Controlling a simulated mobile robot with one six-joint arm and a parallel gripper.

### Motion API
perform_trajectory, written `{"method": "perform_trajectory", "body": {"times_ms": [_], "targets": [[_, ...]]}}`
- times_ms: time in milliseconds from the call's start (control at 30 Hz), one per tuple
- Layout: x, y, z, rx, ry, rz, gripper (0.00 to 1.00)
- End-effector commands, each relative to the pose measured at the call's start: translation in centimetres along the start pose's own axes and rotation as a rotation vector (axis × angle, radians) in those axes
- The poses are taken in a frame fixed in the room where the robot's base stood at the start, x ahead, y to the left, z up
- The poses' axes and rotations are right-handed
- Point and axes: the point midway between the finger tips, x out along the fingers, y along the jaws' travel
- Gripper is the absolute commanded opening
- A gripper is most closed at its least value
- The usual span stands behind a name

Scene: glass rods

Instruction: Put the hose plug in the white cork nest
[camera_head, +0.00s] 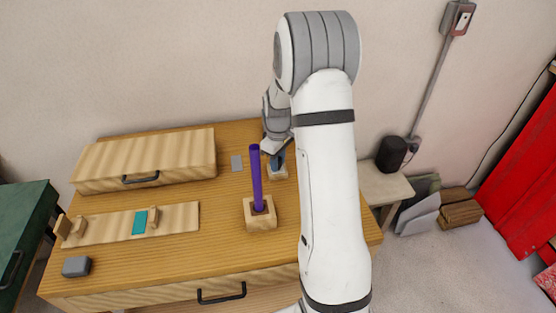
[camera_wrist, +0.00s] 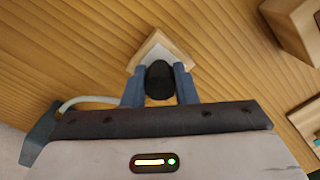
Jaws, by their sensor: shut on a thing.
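The hose plug (camera_wrist: 159,82) is a dark, rounded piece between the two blue fingers of my gripper (camera_wrist: 160,70) in the wrist view. My gripper is shut on it. The cork nest (camera_wrist: 158,48) is a small wooden block with a white top face, directly beyond the plug and partly covered by it. In the head view my gripper (camera_head: 276,159) points down at the nest (camera_head: 278,174) on the table's back right. My arm hides part of that area. I cannot tell whether the plug is inside the nest or just above it.
A purple rod (camera_head: 257,180) stands in a wooden block (camera_head: 260,221) in front of the nest. A wooden box (camera_head: 150,160) lies back left. A board with a teal piece (camera_head: 140,221) and a grey block (camera_head: 76,266) lie at left. The table's front middle is clear.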

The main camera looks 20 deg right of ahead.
Motion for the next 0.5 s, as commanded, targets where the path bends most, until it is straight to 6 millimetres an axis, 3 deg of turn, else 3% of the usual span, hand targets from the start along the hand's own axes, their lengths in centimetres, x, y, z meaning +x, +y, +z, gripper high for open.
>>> {"method": "perform_trajectory", "body": {"times_ms": [367,400,500], "targets": [[0.86,0.0,0.01,0.0,0.0,0.0,0.04],[0.8,0.0,0.0,0.0,0.0,0.0,0.27],[0.77,0.0,0.01,0.0,0.0,0.0,0.35]]}}
